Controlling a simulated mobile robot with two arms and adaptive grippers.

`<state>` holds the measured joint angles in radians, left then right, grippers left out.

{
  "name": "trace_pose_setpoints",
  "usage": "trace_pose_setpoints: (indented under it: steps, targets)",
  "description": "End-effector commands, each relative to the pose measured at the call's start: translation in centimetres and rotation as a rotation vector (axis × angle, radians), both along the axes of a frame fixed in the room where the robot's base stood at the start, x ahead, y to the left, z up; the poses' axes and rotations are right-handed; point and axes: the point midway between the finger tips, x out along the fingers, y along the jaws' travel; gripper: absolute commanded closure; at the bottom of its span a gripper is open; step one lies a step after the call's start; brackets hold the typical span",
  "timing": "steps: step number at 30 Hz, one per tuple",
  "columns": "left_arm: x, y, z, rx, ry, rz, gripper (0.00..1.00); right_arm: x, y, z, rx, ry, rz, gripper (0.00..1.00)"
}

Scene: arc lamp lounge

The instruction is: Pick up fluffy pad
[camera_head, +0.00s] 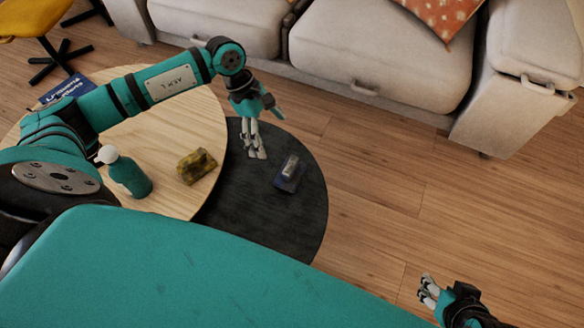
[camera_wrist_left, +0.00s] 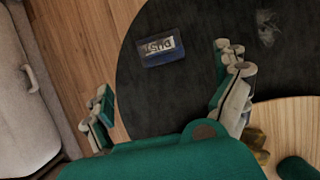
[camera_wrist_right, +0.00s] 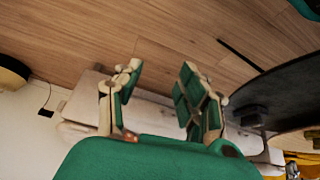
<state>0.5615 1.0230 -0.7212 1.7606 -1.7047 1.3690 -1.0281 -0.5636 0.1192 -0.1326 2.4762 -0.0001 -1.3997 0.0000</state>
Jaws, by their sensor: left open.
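A small blue pack with a grey-white top (camera_head: 290,173), which I take for the fluffy pad, lies on the round dark table (camera_head: 308,215). In the left wrist view it is a blue pack with white lettering (camera_wrist_left: 163,50). My left gripper (camera_head: 256,152) is over the dark table, up and left of the pack in the head view. Its fingers are apart and empty, with the pack beyond them in the left wrist view. My right gripper (camera_head: 430,290) is over the wooden floor at lower right, open and empty, with spread fingers in its wrist view (camera_wrist_right: 160,68).
A round light wood table (camera_head: 175,125) overlaps the dark one. It carries a mottled yellow block (camera_head: 197,167), a green bottle (camera_head: 128,174) and a blue book (camera_head: 65,88). A pale sofa (camera_head: 385,50) stands behind. The wooden floor at right is clear.

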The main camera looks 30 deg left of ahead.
Motion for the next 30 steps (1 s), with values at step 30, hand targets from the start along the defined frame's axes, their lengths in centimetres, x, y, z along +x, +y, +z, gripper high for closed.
trace_pose_setpoints:
  steps: [30]
  targets:
    - [0.6,-5.3,-12.4,-0.005,0.002,0.002,0.01,10.9,4.3,8.8,0.163,-0.728,0.052,0.60]
